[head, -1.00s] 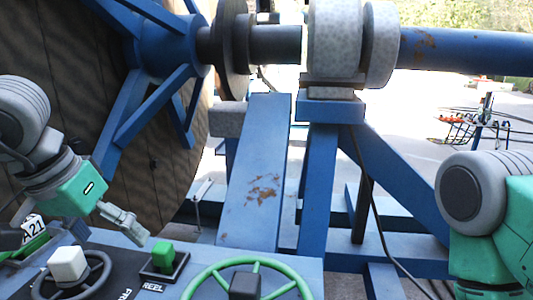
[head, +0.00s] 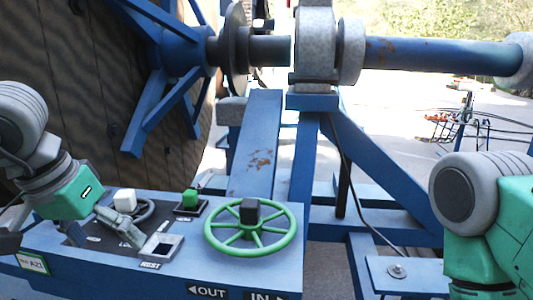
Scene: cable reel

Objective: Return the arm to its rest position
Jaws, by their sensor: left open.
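My left gripper (head: 124,229) hangs over the left part of the blue control panel (head: 95,268). It is open, with grey fingers pointing down and right, and nothing shows between them. Its fingertips appear beside a square metal frame (head: 162,247) on the panel; I cannot tell whether they touch it. A label reading "REST" is below that frame. My left arm comes in from the left, with its green wrist next to a white knob (head: 124,201). My right arm shows at the right edge, but its gripper is outside the view.
A green handwheel (head: 251,228) stands right of the frame, and a green switch (head: 190,198) behind it. The large cable reel (head: 60,80) with blue spokes (head: 160,110) fills the upper left. Blue stand beams (head: 303,170) rise behind the panel.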

